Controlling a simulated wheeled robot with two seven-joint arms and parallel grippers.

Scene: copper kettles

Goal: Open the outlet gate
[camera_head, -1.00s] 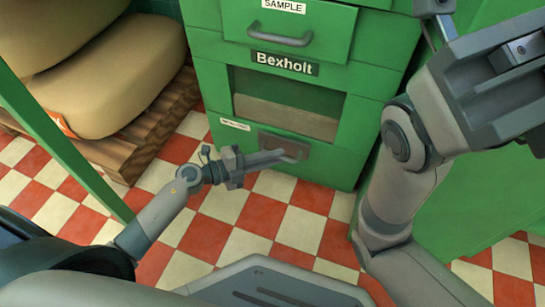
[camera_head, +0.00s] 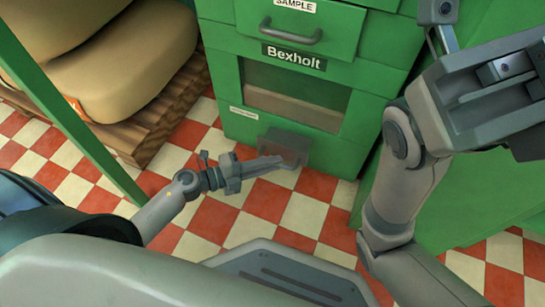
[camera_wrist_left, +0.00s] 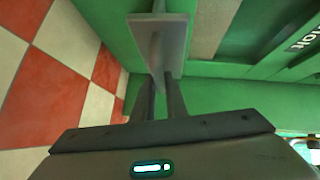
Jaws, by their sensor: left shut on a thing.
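The outlet gate is a grey plate (camera_head: 284,146) at the foot of the green machine (camera_head: 232,85), below its window. In the head view it juts out from the front of the machine. My left gripper (camera_head: 280,161) is at the gate's lower front, its fingers shut on the gate's grip. In the left wrist view the gate (camera_wrist_left: 172,45) stands out from the green front, with the gripper's two fingers (camera_wrist_left: 160,80) at its near edge. The fingers hide part of the grip. My right arm rises at the right, but its fingertips are out of view.
Above the gate are a dark recessed window (camera_head: 297,95), a "Bexholt" label (camera_head: 294,56) and a drawer handle (camera_head: 291,33). Stuffed sacks (camera_head: 130,70) lie on a wooden pallet (camera_head: 165,125) at the left, behind a green post (camera_head: 70,120). Checkered floor (camera_head: 245,225) before the machine is clear.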

